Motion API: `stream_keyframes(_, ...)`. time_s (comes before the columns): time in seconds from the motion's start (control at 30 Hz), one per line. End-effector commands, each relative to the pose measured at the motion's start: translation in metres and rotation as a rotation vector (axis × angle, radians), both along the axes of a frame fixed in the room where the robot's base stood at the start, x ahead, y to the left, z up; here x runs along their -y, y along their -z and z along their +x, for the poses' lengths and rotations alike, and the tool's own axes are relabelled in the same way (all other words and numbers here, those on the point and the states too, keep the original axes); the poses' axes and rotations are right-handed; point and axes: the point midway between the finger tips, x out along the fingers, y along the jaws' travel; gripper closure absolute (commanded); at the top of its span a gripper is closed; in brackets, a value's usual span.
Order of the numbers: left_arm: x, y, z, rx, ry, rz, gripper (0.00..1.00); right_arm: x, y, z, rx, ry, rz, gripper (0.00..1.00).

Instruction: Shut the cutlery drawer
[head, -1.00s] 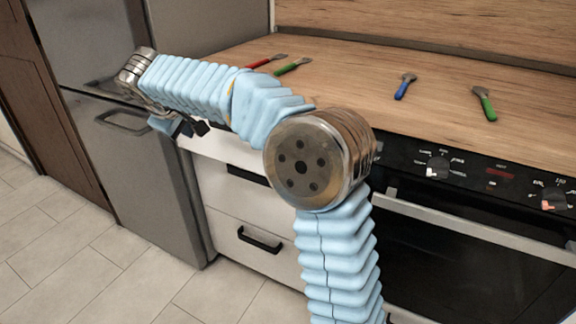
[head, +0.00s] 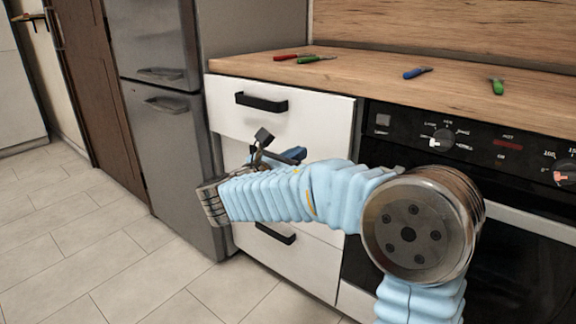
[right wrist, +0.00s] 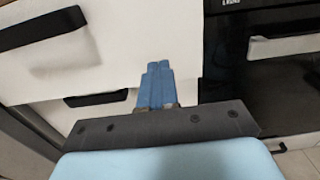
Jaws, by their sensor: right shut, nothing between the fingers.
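The white top drawer front (head: 300,120) with a black bar handle (head: 262,103) is under the worktop. It appears to stand out a little over the front below; its contents are not visible. In the right wrist view the drawer front (right wrist: 130,45) and its handle (right wrist: 40,27) fill the upper left. Contact cannot be told. My left gripper is out of view.
A lower drawer handle (head: 275,232) shows beneath my arm. The black oven (head: 520,200) is to the right and a grey fridge (head: 165,140) to the left. Several coloured-handled utensils lie on the wooden worktop (head: 350,70). The tiled floor (head: 90,240) at left is clear.

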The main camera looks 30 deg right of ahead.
Motion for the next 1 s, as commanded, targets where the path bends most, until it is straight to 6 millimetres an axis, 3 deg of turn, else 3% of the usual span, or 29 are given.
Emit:
stream_keyframes(0.2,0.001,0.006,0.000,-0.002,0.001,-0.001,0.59,0.043,0.001,0.017,0.001,0.002,0.000,1.00)
stream_keyframes(0.4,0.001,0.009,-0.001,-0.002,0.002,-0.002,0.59,0.066,0.001,0.027,0.001,0.001,0.002,1.00)
stream_keyframes(0.87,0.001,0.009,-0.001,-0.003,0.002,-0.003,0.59,0.073,0.000,0.030,0.001,-0.001,0.002,1.00)
stream_keyframes(1.0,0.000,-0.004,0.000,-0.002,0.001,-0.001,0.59,0.087,-0.005,0.035,0.000,0.003,0.001,1.00)
